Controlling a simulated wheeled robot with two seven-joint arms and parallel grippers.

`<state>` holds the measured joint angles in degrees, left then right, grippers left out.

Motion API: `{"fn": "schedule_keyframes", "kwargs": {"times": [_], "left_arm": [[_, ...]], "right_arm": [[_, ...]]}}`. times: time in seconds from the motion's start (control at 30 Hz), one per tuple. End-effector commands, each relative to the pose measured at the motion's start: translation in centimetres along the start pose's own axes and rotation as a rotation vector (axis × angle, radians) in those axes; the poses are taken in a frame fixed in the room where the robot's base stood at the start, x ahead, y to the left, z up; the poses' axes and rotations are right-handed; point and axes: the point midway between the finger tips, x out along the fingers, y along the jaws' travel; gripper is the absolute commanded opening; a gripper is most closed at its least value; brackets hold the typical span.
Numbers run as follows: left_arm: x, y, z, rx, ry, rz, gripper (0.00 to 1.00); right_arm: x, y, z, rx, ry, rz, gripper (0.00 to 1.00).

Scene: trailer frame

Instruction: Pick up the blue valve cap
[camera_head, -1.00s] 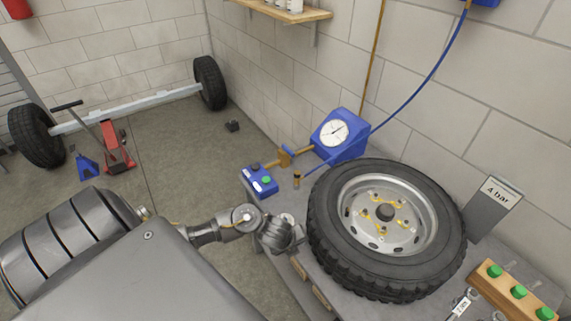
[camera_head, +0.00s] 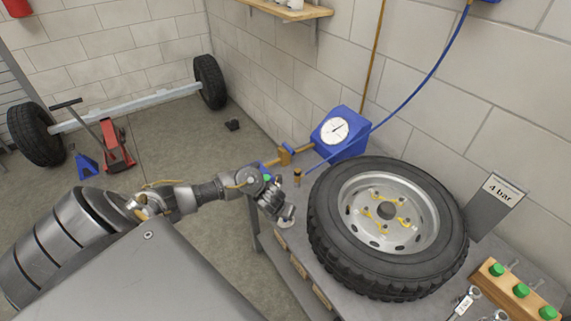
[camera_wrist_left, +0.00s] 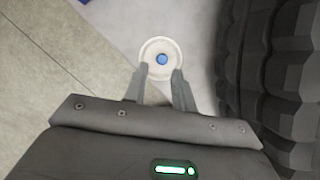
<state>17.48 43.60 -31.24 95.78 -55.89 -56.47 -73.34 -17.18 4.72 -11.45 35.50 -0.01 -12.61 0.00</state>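The blue valve cap (camera_wrist_left: 162,59) is a small round blue piece in the middle of a pale round dish (camera_wrist_left: 150,46), seen from above in the left wrist view. My left gripper (camera_wrist_left: 160,71) is open, its two fingers apart over the near part of the dish, with the cap just beyond the tips; its height above the cap is hard to tell. In the head view my left gripper (camera_head: 283,212) is over the bench edge beside the tire (camera_head: 335,257), and the dish (camera_head: 288,213) is partly hidden by it. My right gripper is not in view.
A blue pressure gauge (camera_head: 340,133) with hoses is behind. A wooden block with green caps (camera_head: 520,290) is at lower right.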

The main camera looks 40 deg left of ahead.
Motion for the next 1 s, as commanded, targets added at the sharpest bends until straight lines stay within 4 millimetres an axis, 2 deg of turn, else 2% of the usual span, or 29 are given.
{"fn": "schedule_keyframes", "kwargs": {"times": [0.13, 0.43, 0.73, 0.77, 0.93, 1.0], "left_arm": [[0.5, -0.1, -0.1, -0.001, 0.001, -0.001, 0.27], [4.7, -0.4, -0.2, -0.003, 0.002, 0.000, 0.27], [5.2, -0.3, -0.1, -0.001, -0.001, -0.001, 0.27], [5.2, -0.3, -0.1, -0.001, -0.001, -0.001, 0.25], [5.1, -0.3, -0.1, -0.001, 0.000, -0.001, 0.03], [5.1, -0.3, -0.1, -0.001, 0.000, -0.001, 0.00]], "right_arm": [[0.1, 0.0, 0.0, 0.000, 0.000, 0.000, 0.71], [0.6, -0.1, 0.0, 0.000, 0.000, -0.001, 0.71], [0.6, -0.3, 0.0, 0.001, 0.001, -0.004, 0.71], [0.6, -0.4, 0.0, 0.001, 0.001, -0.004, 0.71], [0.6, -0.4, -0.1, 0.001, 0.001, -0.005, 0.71], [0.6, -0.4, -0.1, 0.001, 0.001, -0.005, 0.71]]}}
